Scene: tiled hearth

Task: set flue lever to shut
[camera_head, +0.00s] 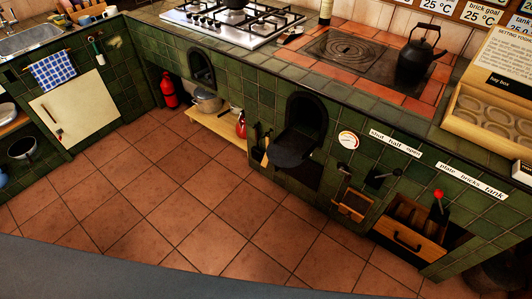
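A black-handled lever (385,175) sits on the green tiled front of the hearth, below a white label strip (396,143) reading "shut half open". Its handle leans to the right, toward the "open" end of the strip. I take it as the flue lever. A second lever with a red knob (438,195) stands to its right, under a strip (472,180) reading "plate bricks tank". Neither of my grippers is in view.
A round dial (348,140) is left of the levers. A wooden-fronted drawer (408,240) sits below the red-knobbed lever. A dark arched opening (305,115) has its black door or shelf projecting outward. The tiled floor (200,215) before the hearth is clear.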

